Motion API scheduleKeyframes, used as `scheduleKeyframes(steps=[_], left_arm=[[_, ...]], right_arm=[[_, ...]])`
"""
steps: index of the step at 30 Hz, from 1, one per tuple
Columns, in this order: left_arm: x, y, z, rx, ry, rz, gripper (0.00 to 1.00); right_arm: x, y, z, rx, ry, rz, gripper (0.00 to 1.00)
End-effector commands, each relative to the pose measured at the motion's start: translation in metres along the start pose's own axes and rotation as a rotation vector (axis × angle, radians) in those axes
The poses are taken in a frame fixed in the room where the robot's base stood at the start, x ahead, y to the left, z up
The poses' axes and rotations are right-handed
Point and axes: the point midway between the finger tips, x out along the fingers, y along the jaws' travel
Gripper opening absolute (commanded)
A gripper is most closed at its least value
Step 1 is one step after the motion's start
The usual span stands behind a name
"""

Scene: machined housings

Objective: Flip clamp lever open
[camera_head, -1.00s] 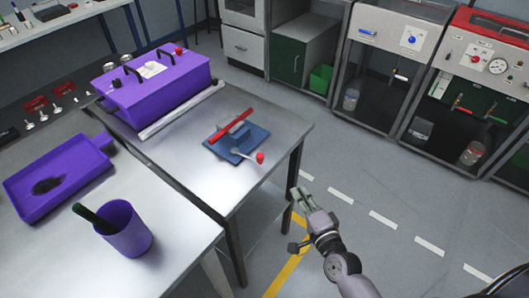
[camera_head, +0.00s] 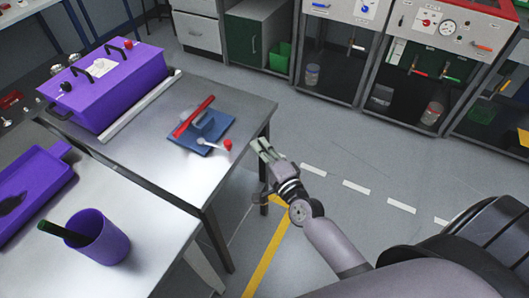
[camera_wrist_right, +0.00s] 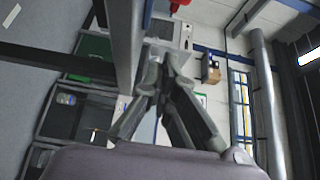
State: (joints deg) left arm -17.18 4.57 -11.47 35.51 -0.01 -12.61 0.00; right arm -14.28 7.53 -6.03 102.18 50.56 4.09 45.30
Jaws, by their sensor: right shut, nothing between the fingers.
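The clamp sits on a blue base plate (camera_head: 212,137) on the metal table. A lever with a red knob (camera_head: 228,144) sticks out at the plate's right side, towards the table edge. My right gripper (camera_head: 262,147) is shut and empty, just off the table's right edge, to the right of the red knob and apart from it. In the right wrist view its fingers (camera_wrist_right: 160,58) come together near the table edge. A red piece shows at the top of that view, partly cut off. My left gripper is not seen.
The metal table (camera_head: 165,165) has bare room in front of the clamp. A purple box (camera_head: 105,85) with black handles stands behind left, beside a pale bar. A purple cup (camera_head: 105,240) stands on the nearer table. Open floor lies to the right, with cabinets behind.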

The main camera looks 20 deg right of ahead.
Motion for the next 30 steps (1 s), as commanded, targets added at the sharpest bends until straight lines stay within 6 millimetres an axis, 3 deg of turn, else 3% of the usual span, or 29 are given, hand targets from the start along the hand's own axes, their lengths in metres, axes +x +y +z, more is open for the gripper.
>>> scheduleKeyframes(steps=[7, 9, 15, 30], left_arm=[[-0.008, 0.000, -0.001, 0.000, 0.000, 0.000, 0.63], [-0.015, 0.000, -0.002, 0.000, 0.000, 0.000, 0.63], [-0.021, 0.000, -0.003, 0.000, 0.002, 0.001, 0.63], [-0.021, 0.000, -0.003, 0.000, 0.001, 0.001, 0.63]], right_arm=[[0.054, -0.002, 0.000, 0.000, -0.001, -0.001, 0.00], [0.045, -0.002, 0.015, 0.003, -0.003, 0.004, 0.00], [0.038, -0.001, 0.034, 0.002, -0.001, 0.002, 0.00], [0.036, 0.000, 0.039, -0.001, -0.001, 0.001, 0.00]])
